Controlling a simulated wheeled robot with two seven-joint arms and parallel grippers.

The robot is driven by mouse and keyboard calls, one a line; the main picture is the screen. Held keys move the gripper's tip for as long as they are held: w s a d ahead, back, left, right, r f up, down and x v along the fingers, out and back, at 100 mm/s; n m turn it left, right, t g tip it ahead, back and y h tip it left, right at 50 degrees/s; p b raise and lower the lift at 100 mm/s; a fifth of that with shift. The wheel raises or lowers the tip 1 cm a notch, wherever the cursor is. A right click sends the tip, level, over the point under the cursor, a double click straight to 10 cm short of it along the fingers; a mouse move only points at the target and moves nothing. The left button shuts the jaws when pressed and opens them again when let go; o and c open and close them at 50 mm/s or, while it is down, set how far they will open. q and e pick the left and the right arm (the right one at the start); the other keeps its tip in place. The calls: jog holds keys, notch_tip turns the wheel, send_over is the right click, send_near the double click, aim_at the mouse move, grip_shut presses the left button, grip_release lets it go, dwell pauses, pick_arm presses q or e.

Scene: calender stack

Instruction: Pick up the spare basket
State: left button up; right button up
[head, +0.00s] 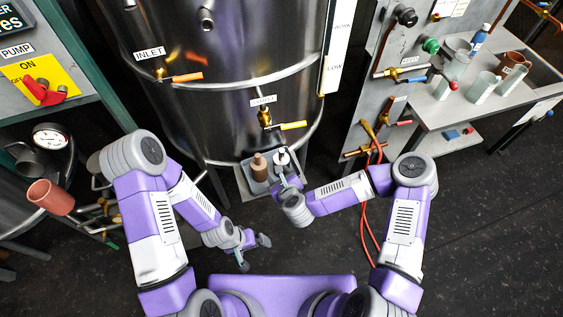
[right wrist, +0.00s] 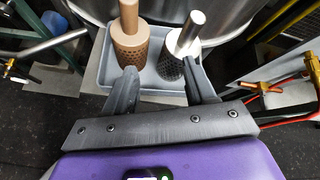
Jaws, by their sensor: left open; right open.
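Two mesh baskets with upright handles stand in a grey tray (right wrist: 103,62) at the foot of the steel tank. One is a copper-brown basket (right wrist: 131,45); it also shows in the head view (head: 260,168). The other has a pale metal handle and a dark mesh body (right wrist: 172,67); its handle shows in the head view (head: 281,158). I cannot tell which one is the spare. My right gripper (head: 287,181) is open at the tray's near side, its fingers (right wrist: 160,68) spread, the right finger overlapping the metal basket. My left gripper (head: 252,243) is open and empty over the floor.
The steel tank (head: 220,75) rises behind the tray, with an inlet valve (head: 180,78) and a lower yellow-handled valve (head: 290,126). Red hoses (head: 366,215) hang at the right. A side table (head: 425,105) with beakers stands at right. The dark floor around my left gripper is clear.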

aim_at(282, 152)
jog(key=w+r+m, duration=0.1)
jog(key=m, duration=0.1)
jog(key=w+d+r+m+t+h, duration=0.1)
jog(key=m, duration=0.1)
jog(key=w+r+m+h, duration=0.1)
jog(key=m, duration=0.1)
jog(key=shift+w+d+r+m, duration=0.2)
jog(key=shift+w+d+m, duration=0.1)
jog(key=shift+d, duration=0.1)
jog(key=x, duration=0.2)
jog(key=b+x, duration=0.1)
jog(key=x, duration=0.4)
jog(key=shift+w+a+r, duration=0.1)
jog(key=shift+a+r, duration=0.05)
jog(key=shift+r, duration=0.1)
grip_shut()
